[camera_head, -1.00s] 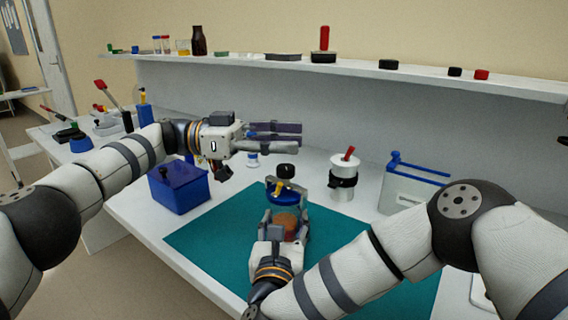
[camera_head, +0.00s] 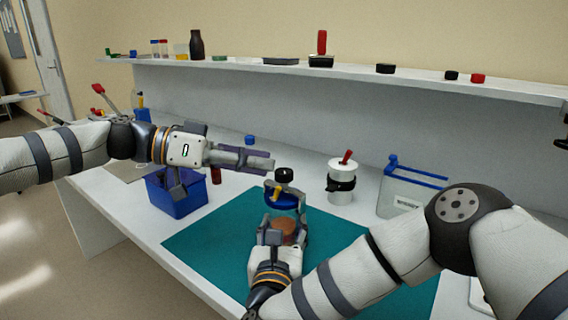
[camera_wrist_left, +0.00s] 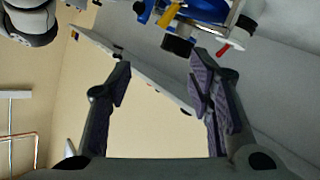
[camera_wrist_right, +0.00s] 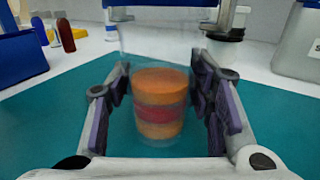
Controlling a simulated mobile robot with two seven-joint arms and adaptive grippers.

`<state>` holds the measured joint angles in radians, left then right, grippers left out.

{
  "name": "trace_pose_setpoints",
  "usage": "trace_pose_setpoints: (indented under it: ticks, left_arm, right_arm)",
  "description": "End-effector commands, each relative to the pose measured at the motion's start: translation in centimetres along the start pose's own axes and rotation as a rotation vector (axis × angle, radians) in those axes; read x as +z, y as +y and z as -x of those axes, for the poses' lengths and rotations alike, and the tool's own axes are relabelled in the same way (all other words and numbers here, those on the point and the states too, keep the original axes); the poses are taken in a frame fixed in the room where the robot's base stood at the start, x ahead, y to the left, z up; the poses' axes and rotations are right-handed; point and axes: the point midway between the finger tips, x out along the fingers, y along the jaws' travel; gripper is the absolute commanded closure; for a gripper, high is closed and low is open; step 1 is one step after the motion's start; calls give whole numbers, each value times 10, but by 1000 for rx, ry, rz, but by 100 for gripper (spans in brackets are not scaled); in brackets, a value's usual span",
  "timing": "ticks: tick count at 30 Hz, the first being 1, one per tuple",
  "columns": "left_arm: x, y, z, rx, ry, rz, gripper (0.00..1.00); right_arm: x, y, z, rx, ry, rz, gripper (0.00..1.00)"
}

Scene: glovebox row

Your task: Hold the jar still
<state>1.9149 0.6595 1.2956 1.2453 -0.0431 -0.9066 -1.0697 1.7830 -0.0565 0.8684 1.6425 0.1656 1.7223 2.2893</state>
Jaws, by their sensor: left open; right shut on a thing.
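The jar (camera_wrist_right: 160,105) is clear, with orange and red layers inside. It stands upright between the fingers of my right gripper (camera_wrist_right: 164,95), which is shut on it. In the head view the jar (camera_head: 286,229) is partly hidden by my right gripper (camera_head: 283,236). A blue round piece (camera_head: 283,200) with a black knob and a yellow part sits above the jar; I cannot tell whether it touches the jar. My left gripper (camera_head: 268,162) is open and empty, above and left of the black knob. The left wrist view shows its spread fingers (camera_wrist_left: 158,88) with nothing between them.
The jar is over a teal mat (camera_head: 215,240). A blue box (camera_head: 180,198) stands to the left. A white canister (camera_head: 340,185) with a red handle and a clear container (camera_head: 400,195) with blue rails stand behind. A shelf (camera_head: 430,75) holds bottles and caps.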

Motion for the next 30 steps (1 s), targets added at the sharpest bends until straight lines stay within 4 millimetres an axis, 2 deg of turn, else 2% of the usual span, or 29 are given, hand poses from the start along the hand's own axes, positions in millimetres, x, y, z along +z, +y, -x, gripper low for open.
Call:
trace_pose_setpoints:
  ticks: [1,3,6,9,11,15,21,25,30]
  left_arm:
    - [23,2,7,-42,-11,73,53]
    - [52,1,4,-145,-21,134,53]
    - [73,-9,-8,-330,-12,70,53]
    - [81,-10,-11,-486,40,-34,53]
    - [81,-4,-8,-561,92,-96,53]
    - [73,22,4,-674,237,-207,53]
    - [62,51,22,-736,381,-269,53]
    - [55,48,17,-744,401,-278,53]
    - [36,23,-11,-744,401,-279,53]
  right_arm:
    - [-2,0,0,1,5,1,94]
    - [-2,0,0,1,5,0,94]
    - [-2,0,0,2,5,0,94]
    - [-2,0,0,2,5,0,94]
    - [-2,0,0,1,5,0,94]
    - [-2,0,0,1,5,1,94]
    - [-2,0,0,2,5,1,94]
    - [-2,0,0,2,5,0,94]
    - [-2,1,1,2,5,0,94]
